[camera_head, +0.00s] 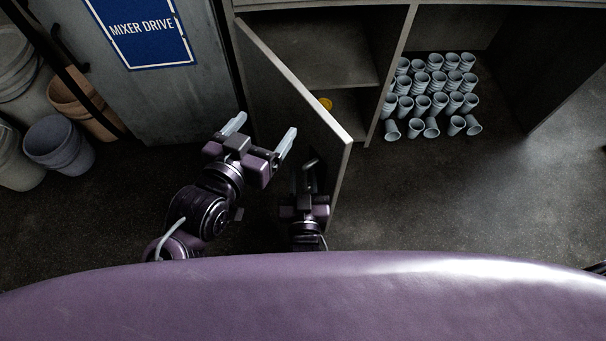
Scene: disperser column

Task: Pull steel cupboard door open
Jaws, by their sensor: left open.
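The steel cupboard door (283,92) stands partly open in the camera_head view. Its far edge is at the cupboard's left side and its free edge swings out toward me. My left gripper (265,128) is open, its pale fingers apart and empty, in front of the door's outer face and left of the free edge. My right gripper (310,170) is low by the door's outer face near the free edge. Its fingers are dark and shadowed beside a small pale bar, possibly the handle. I cannot tell whether they touch it.
Inside the cupboard is a shelf (330,60), with a small yellow object (325,103) below. Rows of grey cups (432,88) stand in the right bay. A blue-signed mixer cabinet (195,105) and buckets (58,143) are at left. The floor (450,195) at right is clear.

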